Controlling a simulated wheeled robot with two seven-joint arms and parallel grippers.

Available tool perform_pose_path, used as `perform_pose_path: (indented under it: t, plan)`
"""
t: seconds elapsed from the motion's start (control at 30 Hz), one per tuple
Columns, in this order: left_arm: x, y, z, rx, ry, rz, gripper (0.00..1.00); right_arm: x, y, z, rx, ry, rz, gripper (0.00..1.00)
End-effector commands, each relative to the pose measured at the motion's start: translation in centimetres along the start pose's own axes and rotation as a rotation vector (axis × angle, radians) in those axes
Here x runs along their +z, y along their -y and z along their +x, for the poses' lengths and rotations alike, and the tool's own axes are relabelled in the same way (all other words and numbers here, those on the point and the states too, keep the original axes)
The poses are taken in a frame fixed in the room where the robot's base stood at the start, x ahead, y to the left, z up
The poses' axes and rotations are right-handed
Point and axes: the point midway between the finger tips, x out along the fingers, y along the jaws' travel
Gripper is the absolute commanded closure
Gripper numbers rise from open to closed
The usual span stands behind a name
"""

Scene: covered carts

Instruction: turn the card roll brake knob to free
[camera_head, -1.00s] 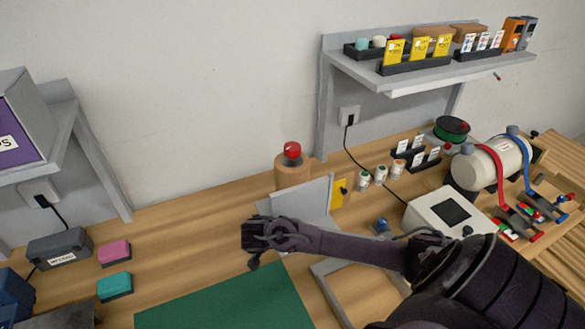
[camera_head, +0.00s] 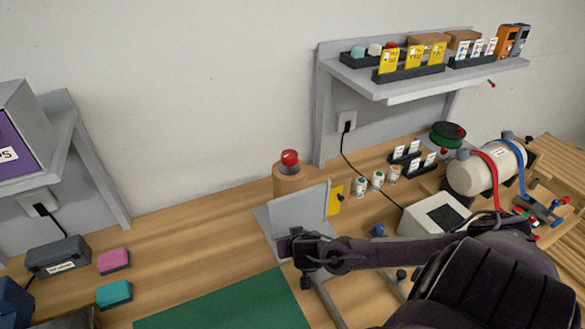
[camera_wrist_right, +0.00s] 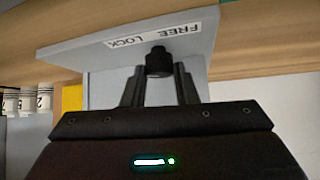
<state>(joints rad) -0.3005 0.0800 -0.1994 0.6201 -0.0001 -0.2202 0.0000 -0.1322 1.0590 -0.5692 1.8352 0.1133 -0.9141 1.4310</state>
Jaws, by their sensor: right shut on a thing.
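The brake knob (camera_wrist_right: 158,62) is a small black knob on a grey plate (camera_wrist_right: 85,48) in the right wrist view. A white label (camera_wrist_right: 152,35) on the plate reads FREE and LOCK, upside down in this view. My right gripper (camera_wrist_right: 158,78) has its fingers on either side of the knob and is shut on it. In the head view my right gripper (camera_head: 296,247) is at the grey bracket (camera_head: 268,226), and the knob is hidden there. Which word the knob points at cannot be told. My left gripper is not in view.
A red-topped button (camera_head: 290,158) on a wooden post stands behind the bracket. A yellow plate (camera_head: 336,201) is beside the bracket's upright panel. A green mat (camera_head: 225,307) lies in front. A white box (camera_head: 430,217) and a large roll (camera_head: 485,167) stand at right.

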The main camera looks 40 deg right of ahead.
Motion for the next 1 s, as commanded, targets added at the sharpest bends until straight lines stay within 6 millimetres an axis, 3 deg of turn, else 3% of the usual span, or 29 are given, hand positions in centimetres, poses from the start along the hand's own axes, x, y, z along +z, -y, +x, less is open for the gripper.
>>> perform_pose_path:
  t: [0.2, 0.5, 0.77, 1.0]
  plan:
    - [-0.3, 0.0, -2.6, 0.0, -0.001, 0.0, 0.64, -0.2, -0.5, -0.3, -0.142, 0.004, -0.148, 0.96]
    - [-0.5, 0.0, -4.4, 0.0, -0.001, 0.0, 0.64, -0.2, -0.7, 0.0, -0.344, 0.003, -0.348, 0.96]
    - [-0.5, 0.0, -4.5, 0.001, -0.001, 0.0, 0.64, -0.2, -0.8, 0.3, -0.52, 0.002, -0.522, 0.96]
    - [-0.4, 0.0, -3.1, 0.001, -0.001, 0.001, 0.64, -0.2, -0.9, 0.7, -0.677, 0.001, -0.678, 0.96]
